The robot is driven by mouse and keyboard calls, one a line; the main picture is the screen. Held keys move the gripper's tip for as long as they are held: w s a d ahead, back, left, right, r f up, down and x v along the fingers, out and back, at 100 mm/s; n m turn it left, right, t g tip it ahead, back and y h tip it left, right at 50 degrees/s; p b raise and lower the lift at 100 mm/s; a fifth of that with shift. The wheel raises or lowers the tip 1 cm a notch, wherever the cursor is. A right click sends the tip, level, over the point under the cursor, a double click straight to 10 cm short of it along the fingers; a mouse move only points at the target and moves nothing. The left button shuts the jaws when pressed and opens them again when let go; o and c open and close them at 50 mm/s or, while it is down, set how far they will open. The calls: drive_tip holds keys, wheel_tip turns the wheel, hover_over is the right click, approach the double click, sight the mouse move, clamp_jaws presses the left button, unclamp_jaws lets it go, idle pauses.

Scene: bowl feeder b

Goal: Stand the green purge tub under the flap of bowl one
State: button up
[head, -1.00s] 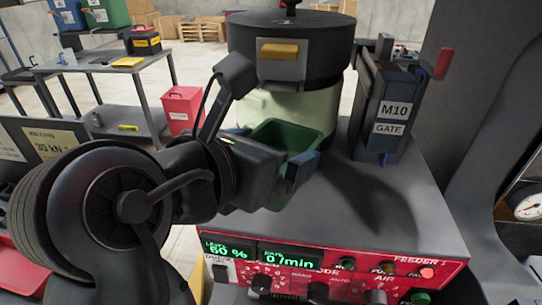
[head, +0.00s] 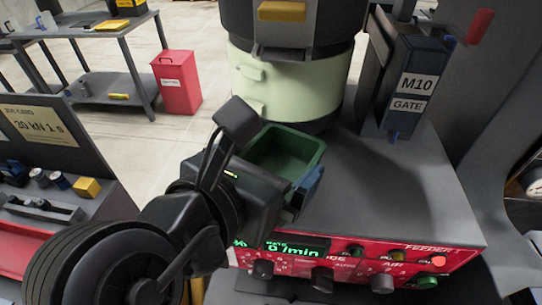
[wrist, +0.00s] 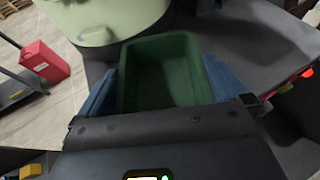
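The green purge tub (head: 285,155) is upright and empty inside, in front of the pale base of the bowl feeder. In the wrist view the tub (wrist: 165,75) sits between the two blue fingers of my gripper (wrist: 160,90), one against each side. My gripper (head: 272,170) is shut on it in the head view too. Whether the tub's underside touches the grey top is hidden. The black bowl (head: 340,22) is cut off at the top of the head view. A dark flap (head: 285,52) juts from its front under a yellow plate, above and behind the tub.
The pale green base (head: 300,85) stands just behind the tub. A dark M10 gate unit (head: 412,75) stands at the right. The grey top (head: 400,190) is clear right of the tub. A red control panel (head: 350,262) lines its front edge. A red bin (head: 176,85) stands left.

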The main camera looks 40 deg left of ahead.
drive_tip(key=v, duration=1.2)
drive_tip(key=shift+b, duration=0.35)
idle(0.9)
